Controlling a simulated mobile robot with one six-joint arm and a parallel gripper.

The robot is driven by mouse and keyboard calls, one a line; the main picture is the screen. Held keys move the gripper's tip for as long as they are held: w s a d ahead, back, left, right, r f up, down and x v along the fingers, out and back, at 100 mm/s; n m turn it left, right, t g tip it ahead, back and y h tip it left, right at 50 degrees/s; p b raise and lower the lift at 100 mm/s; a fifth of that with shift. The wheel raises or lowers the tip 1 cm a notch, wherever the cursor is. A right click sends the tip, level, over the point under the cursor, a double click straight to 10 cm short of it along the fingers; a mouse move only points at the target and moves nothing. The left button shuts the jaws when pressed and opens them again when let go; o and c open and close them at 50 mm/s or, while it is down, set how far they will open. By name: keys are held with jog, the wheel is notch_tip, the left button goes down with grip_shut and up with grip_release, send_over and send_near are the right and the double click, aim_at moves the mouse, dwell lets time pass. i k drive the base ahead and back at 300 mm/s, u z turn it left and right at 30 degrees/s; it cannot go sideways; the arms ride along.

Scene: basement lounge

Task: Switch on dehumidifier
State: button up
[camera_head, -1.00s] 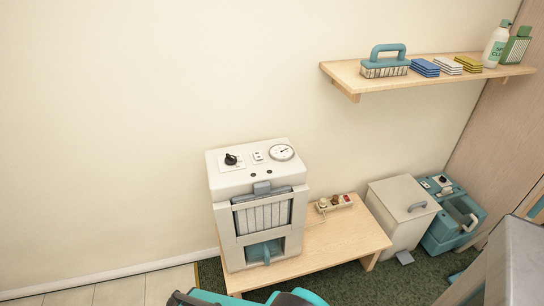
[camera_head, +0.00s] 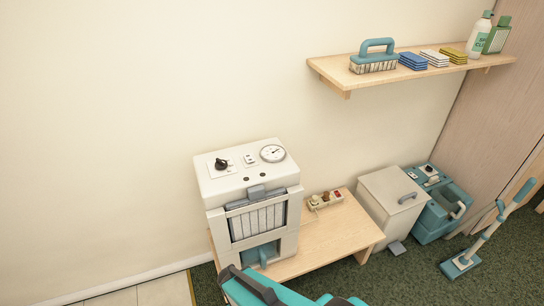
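The dehumidifier (camera_head: 247,173) is a white box with a grille front, standing on a low wooden table at the lower middle. Its top has a black knob (camera_head: 221,164), a small white switch (camera_head: 249,159) and a round gauge (camera_head: 272,153). A teal part shows in the opening at its bottom front. The switch's position is too small to tell. A teal and dark part of my own body shows at the bottom edge, in front of the table. My gripper's fingertips are not in view.
The low table (camera_head: 335,236) has a power strip (camera_head: 325,199) with plugs beside the dehumidifier. A white pedal bin (camera_head: 390,200), a teal bucket (camera_head: 437,205) and a teal-headed mop (camera_head: 461,265) stand to the right. A shelf (camera_head: 340,78) with brush, sponges and bottles hangs above.

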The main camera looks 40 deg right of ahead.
aim_at(249, 159)
jog(key=z, duration=0.7)
jog(key=k, duration=0.95)
jog(key=u, duration=0.05)
jog(key=i, duration=0.85)
jog(key=z, duration=0.05)
